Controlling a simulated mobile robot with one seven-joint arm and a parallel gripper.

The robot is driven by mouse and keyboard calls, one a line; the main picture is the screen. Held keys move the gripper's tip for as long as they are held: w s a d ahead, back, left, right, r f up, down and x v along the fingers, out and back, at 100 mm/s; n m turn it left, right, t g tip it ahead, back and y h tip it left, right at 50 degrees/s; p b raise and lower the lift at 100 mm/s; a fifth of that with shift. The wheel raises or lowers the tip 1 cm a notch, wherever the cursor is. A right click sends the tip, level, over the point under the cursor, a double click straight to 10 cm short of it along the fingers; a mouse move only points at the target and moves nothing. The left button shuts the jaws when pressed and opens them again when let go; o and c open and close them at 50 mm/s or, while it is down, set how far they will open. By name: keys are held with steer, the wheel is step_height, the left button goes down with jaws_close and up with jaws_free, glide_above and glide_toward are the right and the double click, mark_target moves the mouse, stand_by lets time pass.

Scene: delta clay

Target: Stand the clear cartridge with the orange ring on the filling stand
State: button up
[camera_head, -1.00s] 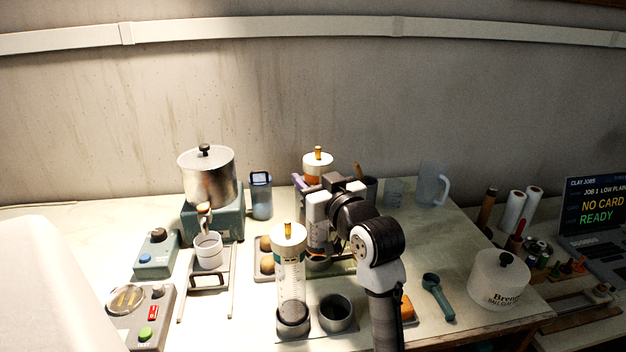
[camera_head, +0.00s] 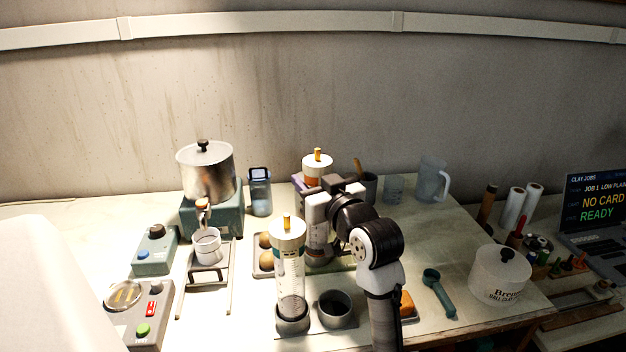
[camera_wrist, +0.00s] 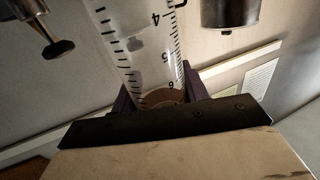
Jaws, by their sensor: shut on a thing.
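The clear cartridge with the orange ring (camera_head: 315,182) stands upright at the middle of the bench in the head view, with a white cap and orange knob on top. My gripper (camera_wrist: 162,92) is shut on it. In the wrist view its clear barrel (camera_wrist: 140,45), with black scale marks, lies between my purple fingers. My wrist hides part of the barrel in the head view, and I cannot tell whether its lower end touches anything. A grey base with two round cups (camera_head: 335,305) is at the front; I cannot tell whether this is the filling stand.
A second clear cartridge with a teal ring (camera_head: 289,262) stands in the left cup, close to my gripper. The right cup looks empty. A metal pot (camera_head: 206,175) and a white cup (camera_head: 207,246) are at left. A teal scoop (camera_head: 438,292) lies at right.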

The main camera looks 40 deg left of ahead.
steer(key=shift+s+f+b, duration=0.1)
steer(key=shift+f+b, duration=0.6)
steer(key=shift+f, duration=0.4)
steer(key=o, duration=1.4)
steer(key=shift+d+f, duration=0.1)
